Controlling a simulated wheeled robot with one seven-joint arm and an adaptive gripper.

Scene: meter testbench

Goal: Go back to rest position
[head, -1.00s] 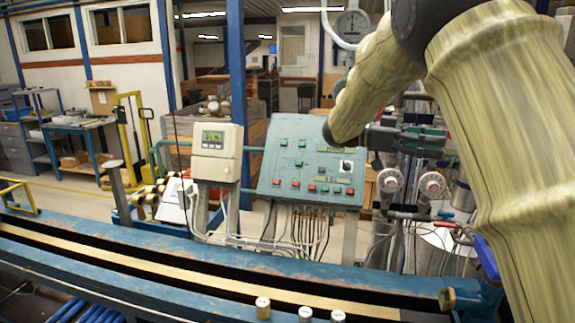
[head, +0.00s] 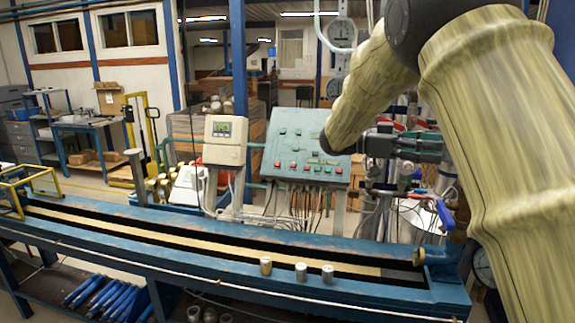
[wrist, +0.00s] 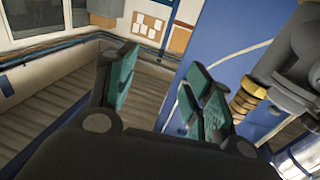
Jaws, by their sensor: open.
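My gripper (head: 432,147) is at the end of my raised arm, to the right of the green control panel in the head view. In the wrist view my gripper (wrist: 163,98) shows its two teal-padded fingers spread apart with nothing between them. Behind the fingers are a blue panel, a wall with a notice board and a slatted floor. The fingers touch nothing that I can see.
The control panel (head: 307,146) with coloured buttons stands beside a meter box (head: 225,140). A long blue bench (head: 190,262) crosses the front, with three small metal cylinders on its edge, one of them here (head: 301,272). A yellow pallet truck (head: 140,128) stands at the back left.

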